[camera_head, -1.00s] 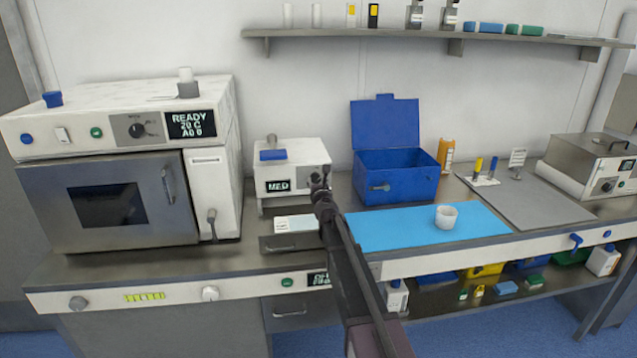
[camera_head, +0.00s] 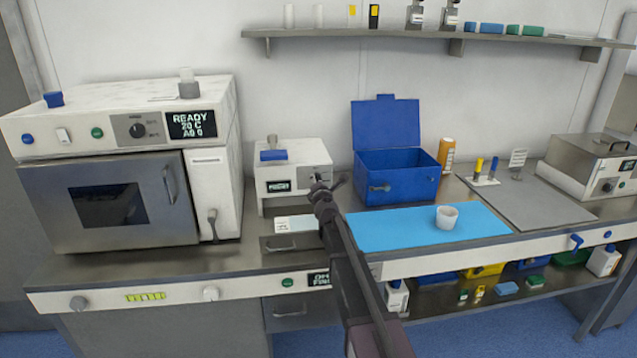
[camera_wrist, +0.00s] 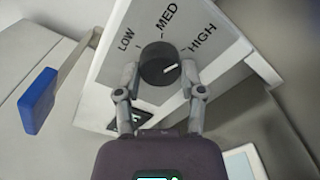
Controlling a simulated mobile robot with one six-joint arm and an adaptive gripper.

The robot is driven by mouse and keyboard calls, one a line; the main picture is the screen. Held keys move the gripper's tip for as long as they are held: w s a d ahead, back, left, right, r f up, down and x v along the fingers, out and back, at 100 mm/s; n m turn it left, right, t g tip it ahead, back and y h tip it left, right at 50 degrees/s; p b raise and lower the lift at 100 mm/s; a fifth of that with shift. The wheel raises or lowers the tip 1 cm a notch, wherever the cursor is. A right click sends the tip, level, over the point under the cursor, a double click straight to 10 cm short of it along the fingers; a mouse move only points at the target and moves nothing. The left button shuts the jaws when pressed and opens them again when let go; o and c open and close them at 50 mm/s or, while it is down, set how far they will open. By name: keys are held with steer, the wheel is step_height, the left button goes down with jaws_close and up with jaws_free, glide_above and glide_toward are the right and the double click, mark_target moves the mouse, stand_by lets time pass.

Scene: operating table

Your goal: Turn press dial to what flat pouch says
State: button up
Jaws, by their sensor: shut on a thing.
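The press (camera_head: 292,170) is a small white machine with a blue-handled lever on top, left of the blue box. Its black dial (camera_wrist: 160,64) shows in the wrist view with LOW, MED and HIGH around it. The dial's white mark points right, on the HIGH side. My gripper (camera_wrist: 160,78) is shut on the dial, one finger on each side; in the head view my gripper (camera_head: 319,183) is at the press's front. A flat white and pale blue piece (camera_head: 297,224), perhaps the pouch, lies before the press. Its writing is too small to read.
A large oven (camera_head: 120,170) stands at the left. The open blue box (camera_head: 397,185) is right of the press. A blue mat (camera_head: 400,230) bears a white cup (camera_head: 447,217). A grey mat (camera_head: 540,195) lies farther right.

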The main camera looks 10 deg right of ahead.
steer(key=shift+w+m, duration=0.1)
steer(key=shift+m, duration=0.5)
steer(key=o, duration=1.1)
steer(key=shift+o, duration=0.2)
steer(key=s, duration=1.2)
steer(key=shift+s, duration=0.1)
